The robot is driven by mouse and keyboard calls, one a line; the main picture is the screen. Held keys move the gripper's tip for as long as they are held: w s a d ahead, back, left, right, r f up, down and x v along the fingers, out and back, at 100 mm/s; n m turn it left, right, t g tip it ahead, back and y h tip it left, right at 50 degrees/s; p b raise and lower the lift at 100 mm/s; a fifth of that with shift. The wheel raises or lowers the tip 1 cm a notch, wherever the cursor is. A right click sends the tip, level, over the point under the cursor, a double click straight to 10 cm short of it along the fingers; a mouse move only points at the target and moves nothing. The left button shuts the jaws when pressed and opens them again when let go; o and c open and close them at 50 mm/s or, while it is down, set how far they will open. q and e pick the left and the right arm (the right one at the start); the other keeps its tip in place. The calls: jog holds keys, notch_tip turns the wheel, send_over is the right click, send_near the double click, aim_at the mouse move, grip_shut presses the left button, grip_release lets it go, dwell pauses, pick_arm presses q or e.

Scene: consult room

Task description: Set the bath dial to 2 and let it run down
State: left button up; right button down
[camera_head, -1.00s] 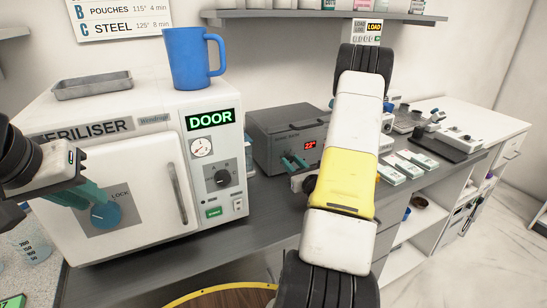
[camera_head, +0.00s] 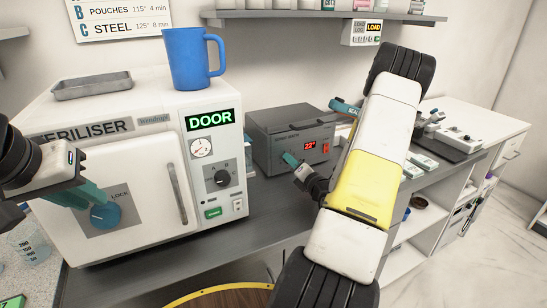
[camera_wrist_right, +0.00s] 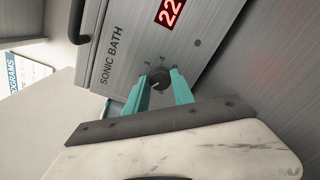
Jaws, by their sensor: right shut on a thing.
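The sonic bath (camera_head: 262,148) is a grey metal box on the counter with a red display reading 22°. In the right wrist view its front panel (camera_wrist_right: 118,72) fills the upper middle, lettered SONIC BATH. Its dark round dial (camera_wrist_right: 159,77) has small numbers around it; I cannot read its setting surely. My right gripper (camera_wrist_right: 161,88) is shut on the dial, one teal fingertip on each side. In the head view this gripper (camera_head: 289,159) is at the bath's front and the dial is hidden. My left gripper (camera_head: 88,206) is at the steriliser's blue lock knob (camera_head: 105,215); its jaw opening is unclear.
The white steriliser (camera_head: 150,160) stands left of the bath, its screen reading DOOR. A blue mug (camera_head: 188,60) and metal tray (camera_head: 92,86) are on top. A shelf (camera_head: 290,14) runs above. My right arm hides part of the counter right of the bath.

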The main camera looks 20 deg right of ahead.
jog(key=m, duration=0.6)
jog(key=shift+y, duration=0.3)
dwell(0.4)
jog(key=c, duration=1.1)
grip_release()
jog(key=shift+s, duration=0.1)
jog(key=s, duration=0.7)
jog(key=shift+s+d+r, duration=0.15)
jog(key=shift+s+d, duration=0.15)
jog(key=shift+d, duration=0.1)
